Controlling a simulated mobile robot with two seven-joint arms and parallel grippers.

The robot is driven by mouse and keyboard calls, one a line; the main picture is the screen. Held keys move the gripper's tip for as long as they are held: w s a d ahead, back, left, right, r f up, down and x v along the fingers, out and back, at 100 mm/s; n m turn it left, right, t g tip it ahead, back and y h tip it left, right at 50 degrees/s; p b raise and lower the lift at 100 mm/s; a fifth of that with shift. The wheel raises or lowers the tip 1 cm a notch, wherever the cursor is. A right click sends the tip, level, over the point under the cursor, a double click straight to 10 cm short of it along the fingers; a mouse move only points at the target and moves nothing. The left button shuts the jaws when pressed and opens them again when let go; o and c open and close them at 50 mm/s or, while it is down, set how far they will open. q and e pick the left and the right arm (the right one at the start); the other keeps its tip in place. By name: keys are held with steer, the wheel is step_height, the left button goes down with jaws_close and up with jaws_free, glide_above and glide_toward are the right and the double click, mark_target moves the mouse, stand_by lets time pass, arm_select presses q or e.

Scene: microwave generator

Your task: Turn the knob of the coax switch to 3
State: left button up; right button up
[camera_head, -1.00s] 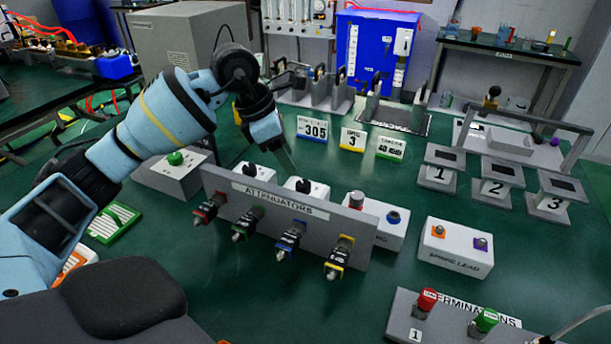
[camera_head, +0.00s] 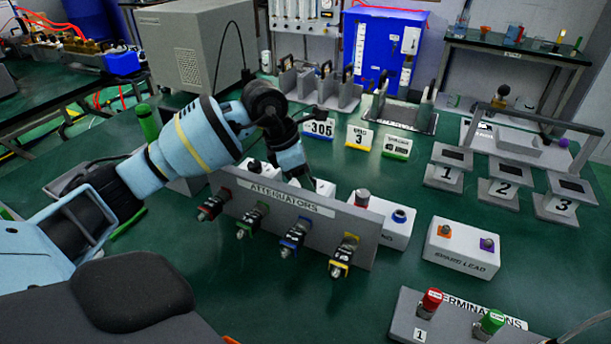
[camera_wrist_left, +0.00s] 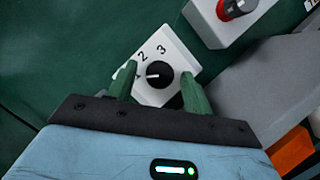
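The coax switch is a white box with a round black knob (camera_wrist_left: 160,75), seen in the left wrist view. The knob's white mark points left, toward the 1, which is mostly hidden by a finger. The 2 and 3 are printed above the knob. My left gripper (camera_wrist_left: 159,90) is open, with one green finger on each side of the knob and gaps showing between. In the head view, the switch box (camera_head: 324,188) is partly hidden behind my left gripper (camera_head: 311,182) and the attenuators panel. My right gripper is not in view.
The grey attenuators panel (camera_head: 300,212) with several coloured connectors stands in front of the switch. A white box with red and blue fittings (camera_head: 396,232) is just to its right. The spare lead box (camera_head: 462,250) and terminations block (camera_head: 405,320) are further right. Number cards (camera_head: 357,138) stand behind.

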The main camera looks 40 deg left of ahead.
arm_select(q)
steer(key=c, duration=0.9)
